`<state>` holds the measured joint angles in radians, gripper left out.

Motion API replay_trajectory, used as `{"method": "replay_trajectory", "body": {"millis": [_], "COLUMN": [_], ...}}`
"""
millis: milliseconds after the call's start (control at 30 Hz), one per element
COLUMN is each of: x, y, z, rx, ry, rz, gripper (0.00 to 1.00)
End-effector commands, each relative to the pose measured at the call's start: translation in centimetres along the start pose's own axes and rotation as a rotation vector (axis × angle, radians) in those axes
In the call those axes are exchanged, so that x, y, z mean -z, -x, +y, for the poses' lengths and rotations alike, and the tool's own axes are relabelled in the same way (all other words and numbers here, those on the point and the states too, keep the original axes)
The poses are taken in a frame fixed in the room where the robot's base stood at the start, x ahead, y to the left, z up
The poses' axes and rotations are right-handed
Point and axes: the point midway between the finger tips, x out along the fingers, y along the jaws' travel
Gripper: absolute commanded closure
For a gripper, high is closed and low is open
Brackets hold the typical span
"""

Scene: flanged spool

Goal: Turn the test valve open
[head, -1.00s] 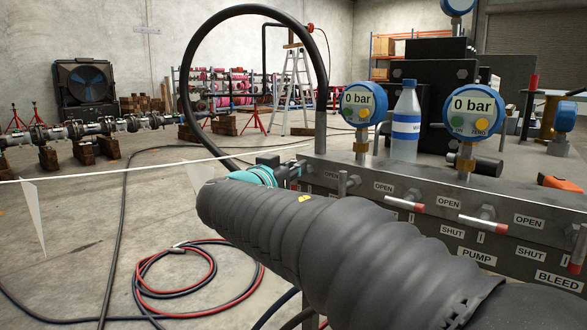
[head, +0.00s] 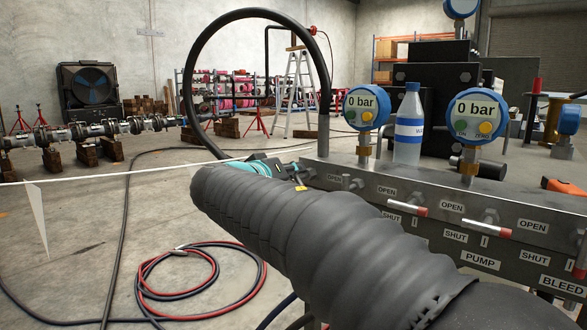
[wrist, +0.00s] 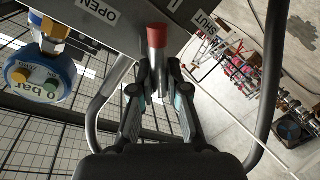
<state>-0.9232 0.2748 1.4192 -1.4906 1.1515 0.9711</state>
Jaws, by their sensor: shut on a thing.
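In the wrist view my gripper (wrist: 158,78) is closed around a valve lever with a red end (wrist: 157,37). The lever lies between an OPEN label at upper left and a SHUT label at right. In the head view my gripper (head: 276,167) is at the left end of the grey valve panel (head: 415,210), mostly hidden behind my dark sleeved arm, which also hides the held lever. I cannot read the name label of the held valve.
Other red-ended levers (head: 407,208) sit along the panel to the right. Two gauges (head: 366,106) read 0 bar, with a water bottle (head: 408,130) between them. A black hose (head: 190,80) arches behind my gripper. Coiled red and black hoses (head: 200,285) lie on the floor.

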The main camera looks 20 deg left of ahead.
Motion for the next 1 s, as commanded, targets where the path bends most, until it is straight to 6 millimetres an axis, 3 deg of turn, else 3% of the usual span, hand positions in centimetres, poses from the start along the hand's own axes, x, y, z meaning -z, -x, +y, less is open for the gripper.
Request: {"method": "replay_trajectory", "body": {"millis": [600,1000], "x": [-0.6,-1.1], "y": [-0.3,-0.4], "z": [-1.0,-1.4], "rx": [0.002,0.003], "ry": [0.572,0.814], "rz": [-0.127,-0.176], "gripper": [1.0,1.0]}}
